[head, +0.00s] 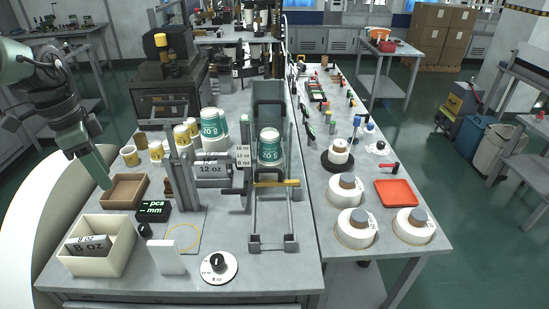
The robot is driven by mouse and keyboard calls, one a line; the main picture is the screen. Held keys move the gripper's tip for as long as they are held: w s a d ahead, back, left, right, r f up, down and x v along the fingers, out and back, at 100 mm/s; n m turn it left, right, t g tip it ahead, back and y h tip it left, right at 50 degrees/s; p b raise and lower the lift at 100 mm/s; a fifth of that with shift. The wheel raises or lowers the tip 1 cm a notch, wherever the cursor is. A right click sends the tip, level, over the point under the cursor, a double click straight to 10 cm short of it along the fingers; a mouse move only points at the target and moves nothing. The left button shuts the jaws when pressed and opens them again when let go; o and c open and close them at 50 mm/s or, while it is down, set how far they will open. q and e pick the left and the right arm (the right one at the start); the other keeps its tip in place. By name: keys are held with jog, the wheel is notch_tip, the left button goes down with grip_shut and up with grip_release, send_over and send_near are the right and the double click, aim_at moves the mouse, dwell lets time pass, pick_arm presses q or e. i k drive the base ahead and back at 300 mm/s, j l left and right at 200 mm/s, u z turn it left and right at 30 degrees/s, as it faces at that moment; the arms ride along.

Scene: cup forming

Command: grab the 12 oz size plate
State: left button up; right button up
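A grey plate marked 12 oz (212,170) is on the metal forming machine, left of its centre. Another plate marked 8 oz (88,246) sits in the cream bin (112,262) at the front left. My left gripper (106,184) comes in from the left and points down at the left edge of the brown tray (122,203). It is well left of the 12 oz plate and apart from it. Its fingers overlap in this view, so its opening is unclear. My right gripper is not in view.
A small black display (153,210) and a white block (167,257) stand near the front. A round dial (218,267) lies at the front edge. Teal cups (269,151) stand in the machine. White rolls (356,228) and a red tray (396,193) are on the right table.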

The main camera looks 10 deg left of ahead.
aim_at(204, 169)
jog(key=j+z, duration=0.1)
jog(key=z, duration=0.3)
jog(key=i+j+z, duration=0.1)
jog(key=z, duration=0.3)
jog(key=j+z, duration=0.25)
jog(key=j, duration=0.6)
jog(key=k, duration=0.05)
